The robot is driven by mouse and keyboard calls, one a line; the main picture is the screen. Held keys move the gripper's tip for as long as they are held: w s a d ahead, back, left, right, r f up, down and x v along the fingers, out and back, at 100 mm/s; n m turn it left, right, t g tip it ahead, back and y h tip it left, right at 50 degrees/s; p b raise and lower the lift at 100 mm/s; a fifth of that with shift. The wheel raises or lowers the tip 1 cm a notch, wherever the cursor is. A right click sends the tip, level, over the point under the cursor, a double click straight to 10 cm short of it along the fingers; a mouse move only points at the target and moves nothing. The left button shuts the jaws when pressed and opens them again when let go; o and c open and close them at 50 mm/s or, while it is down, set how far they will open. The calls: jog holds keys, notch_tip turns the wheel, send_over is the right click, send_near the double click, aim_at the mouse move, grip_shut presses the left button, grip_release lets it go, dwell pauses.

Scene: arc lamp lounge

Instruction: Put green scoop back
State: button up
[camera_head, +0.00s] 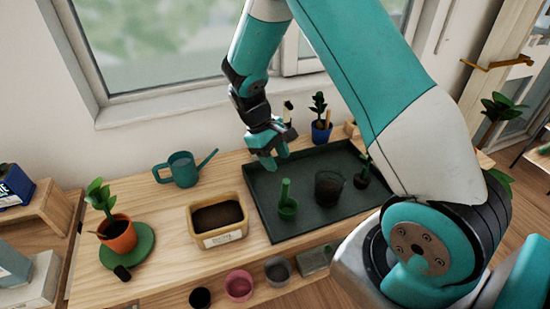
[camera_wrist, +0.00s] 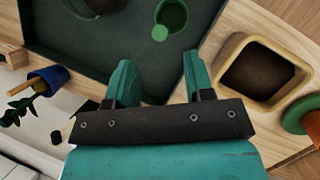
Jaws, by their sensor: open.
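The green scoop (camera_head: 287,204) stands in the dark tray (camera_head: 268,228), its handle pointing up and its cup at the bottom.
A soil-filled tub (camera_head: 218,240) stands left of the tray. A teal watering can (camera_head: 182,170) and an orange potted plant (camera_head: 118,236) are farther left. A dark cup (camera_head: 328,188) stands right of the scoop. A blue pot (camera_head: 321,132) is behind the tray. Several small pots line the front.

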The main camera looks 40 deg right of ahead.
jog(key=s+a+r+n+t+y, duration=0.1)
jog(key=s+a+r+t+y, duration=0.2)
jog(key=a+r, duration=0.8)
jog(key=s+a+r+n+y, duration=0.1)
jog(key=s+a+r, duration=0.1)
jog(key=s, duration=0.3)
jog(key=s+a+r+n+y, duration=0.1)
jog(key=s+a+r, duration=0.2)
jog(key=s, duration=0.3)
jog(key=s+a+r+t+y, duration=0.1)
jog(key=s+a+r, duration=0.2)
jog(key=s+r, duration=0.2)
jog(key=shift+s+a+n+y, duration=0.2)
jog(key=shift+s+n+y, duration=0.15)
jog(key=shift+s, duration=0.4)
jog(key=shift+d, duration=0.15)
